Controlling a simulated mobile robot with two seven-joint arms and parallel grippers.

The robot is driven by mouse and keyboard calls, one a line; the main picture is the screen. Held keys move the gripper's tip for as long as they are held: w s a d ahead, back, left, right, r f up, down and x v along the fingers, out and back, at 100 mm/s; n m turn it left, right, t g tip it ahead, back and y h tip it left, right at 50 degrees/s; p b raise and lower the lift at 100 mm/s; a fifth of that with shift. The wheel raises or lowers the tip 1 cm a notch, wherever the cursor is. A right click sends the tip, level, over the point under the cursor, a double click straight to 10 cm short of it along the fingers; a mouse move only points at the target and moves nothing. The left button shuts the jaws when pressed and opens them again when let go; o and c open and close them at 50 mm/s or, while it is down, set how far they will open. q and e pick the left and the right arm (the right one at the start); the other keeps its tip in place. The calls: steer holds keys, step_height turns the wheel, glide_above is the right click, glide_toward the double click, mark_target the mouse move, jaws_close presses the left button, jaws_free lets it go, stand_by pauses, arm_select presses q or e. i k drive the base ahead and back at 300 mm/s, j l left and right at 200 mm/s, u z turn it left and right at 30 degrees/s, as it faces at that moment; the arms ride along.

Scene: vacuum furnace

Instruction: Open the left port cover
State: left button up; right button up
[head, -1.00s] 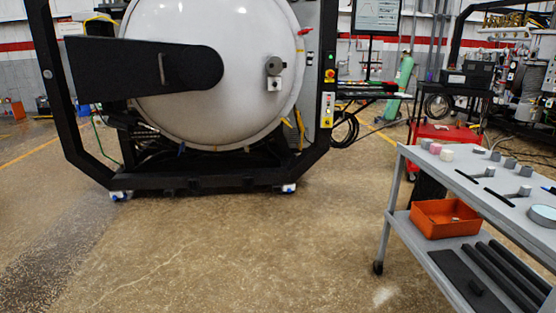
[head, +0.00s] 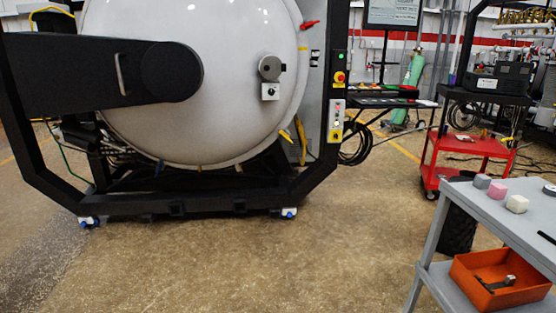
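The vacuum furnace's large round white door (head: 200,85) stands shut in its black frame, left of centre in the head view. A black hinge arm (head: 100,75) with a light handle (head: 122,75) spans its left side. A small grey round fitting (head: 270,68) with a white box (head: 270,92) below it is on the right half of the door; I cannot tell whether it is the left port cover. Neither of my grippers is in view.
A grey cart (head: 497,217) with small blocks on top and an orange bin (head: 500,280) on its lower shelf stands at the right. A red cart (head: 470,146) is behind it. The floor (head: 270,260) before the furnace is clear.

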mark_target(271, 67)
steer(key=i+j, duration=0.1)
steer(key=i, duration=1.3)
steer(key=l+z, duration=0.05)
steer(key=l, duration=0.05)
